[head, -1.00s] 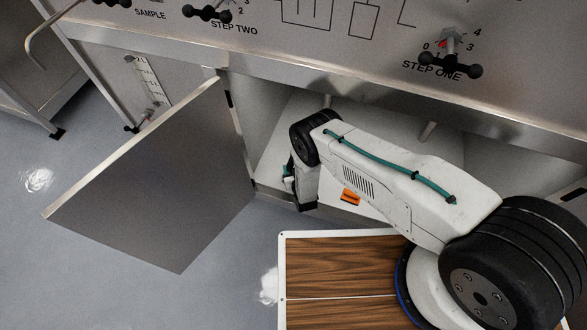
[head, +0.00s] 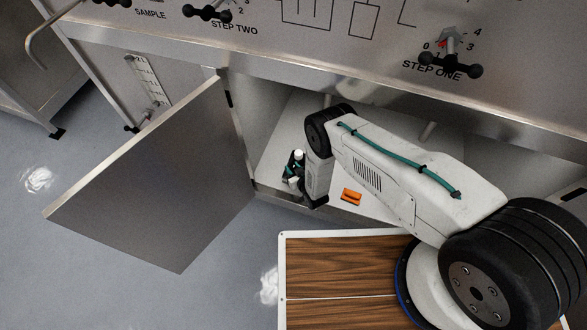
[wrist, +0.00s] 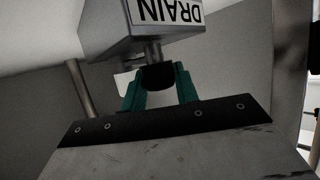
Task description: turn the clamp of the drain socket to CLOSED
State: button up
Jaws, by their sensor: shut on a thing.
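In the wrist view, a grey box (wrist: 110,29) carries a white label reading DRAIN, upside down in the picture. A short grey stem (wrist: 153,52) runs from it to a dark rounded part, the clamp (wrist: 157,77) of the drain socket. My gripper (wrist: 158,83) has its teal fingers on both sides of this part and is shut on it. Part of the clamp is hidden between the fingers. I see no CLOSED mark, so its setting cannot be read. In the head view, my arm reaches into the open cabinet and the drain label is not visible.
The cabinet door (head: 160,180) stands open at the left. An orange item (head: 351,197) lies on the pale cabinet floor near my arm. The steel panel's lower edge (head: 300,85) overhangs the arm. A pipe (wrist: 81,90) stands left of the gripper.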

jog(key=o, duration=1)
jog(key=shift+v, duration=3.95)
